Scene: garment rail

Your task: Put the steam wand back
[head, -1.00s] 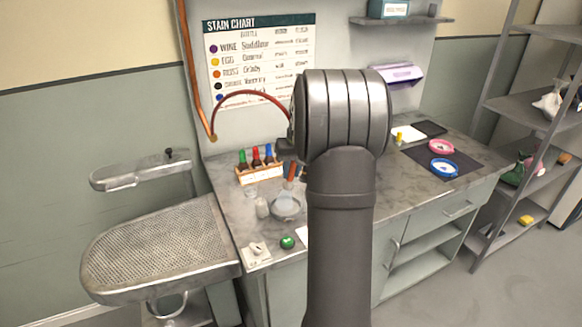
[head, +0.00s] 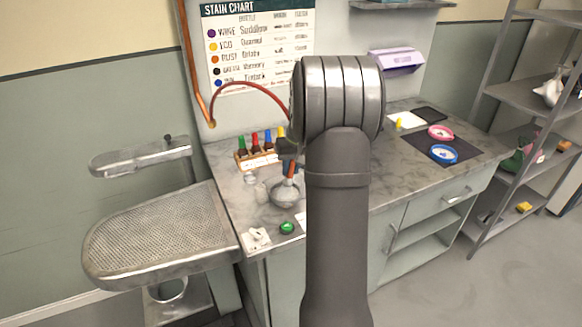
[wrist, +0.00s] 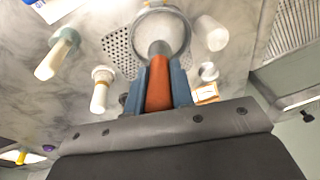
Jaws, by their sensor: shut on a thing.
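My gripper (wrist: 158,95) is shut on the orange handle of the steam wand (wrist: 157,88). In the wrist view the wand's grey neck and round pale head point away from the jaws, over the counter. In the head view my arm hides most of the grip; the orange handle (head: 291,171) and silver head show just left of the arm. I cannot tell whether the head touches the counter. A red hose (head: 250,85) arcs from a copper pipe to behind my wrist. A perforated plate (wrist: 117,48) lies beside the head in the wrist view.
A wooden rack of colour-capped bottles (head: 257,160) stands behind the wand. Small pale bottles (wrist: 102,90) are close by. A green button (head: 287,227) and white switch (head: 256,239) sit at the counter's front. A perforated board (head: 160,235) is at left.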

